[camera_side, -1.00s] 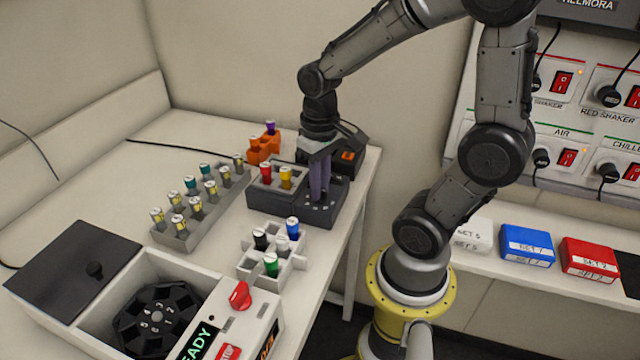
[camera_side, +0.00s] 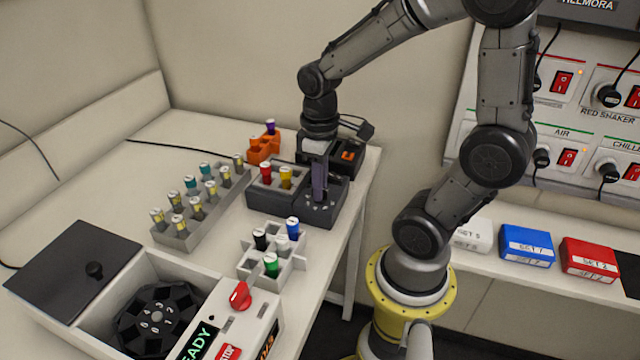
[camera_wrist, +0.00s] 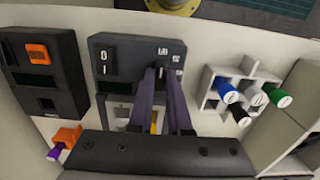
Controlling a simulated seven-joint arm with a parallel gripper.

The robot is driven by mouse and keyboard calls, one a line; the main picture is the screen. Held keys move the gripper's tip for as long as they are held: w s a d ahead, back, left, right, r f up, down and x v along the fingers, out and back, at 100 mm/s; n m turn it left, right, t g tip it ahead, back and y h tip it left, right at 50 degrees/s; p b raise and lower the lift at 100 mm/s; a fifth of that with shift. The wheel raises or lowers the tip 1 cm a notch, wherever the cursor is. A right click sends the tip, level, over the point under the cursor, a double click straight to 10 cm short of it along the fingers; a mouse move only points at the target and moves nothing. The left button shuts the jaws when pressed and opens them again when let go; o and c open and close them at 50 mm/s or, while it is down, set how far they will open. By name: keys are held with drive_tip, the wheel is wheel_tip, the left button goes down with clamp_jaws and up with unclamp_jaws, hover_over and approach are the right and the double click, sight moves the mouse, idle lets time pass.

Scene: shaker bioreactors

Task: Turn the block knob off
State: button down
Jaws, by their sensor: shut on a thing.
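The dark block (camera_side: 268,203) stands on the bench, with a red-capped tube (camera_side: 265,171) and a yellow-capped tube (camera_side: 286,176) in its wells. Its sloped control face (camera_wrist: 122,50) shows in the wrist view, with a small black rocker (camera_wrist: 106,62) and white marks around the knob area. My gripper (camera_side: 320,196) points down over the block's right end. In the wrist view its two purple-grey fingers (camera_wrist: 161,70) are close together over the marked dial. The knob itself is hidden between and under the fingertips.
A white rack (camera_side: 262,256) with several capped tubes sits in front of the block. A long grey tube rack (camera_side: 190,228) is to its left. An orange rack (camera_side: 262,150) and a dark device with an orange part (camera_side: 348,155) are behind. A centrifuge (camera_side: 150,310) stands in front.

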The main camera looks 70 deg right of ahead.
drive_tip(key=shift+r, duration=0.1)
drive_tip(key=c, duration=0.9)
unclamp_jaws()
drive_tip(key=shift+o, duration=0.2)
wheel_tip(320, 180, up, 14)
drive_tip(key=s+a+f+t, duration=0.4)
drive_tip(key=a+t, duration=0.1)
drive_tip(key=a, duration=0.1)
drive_tip(key=shift+s+a+t, duration=0.3)
drive_tip(key=shift+s+a, duration=0.05)
drive_tip(key=shift+a, duration=0.05)
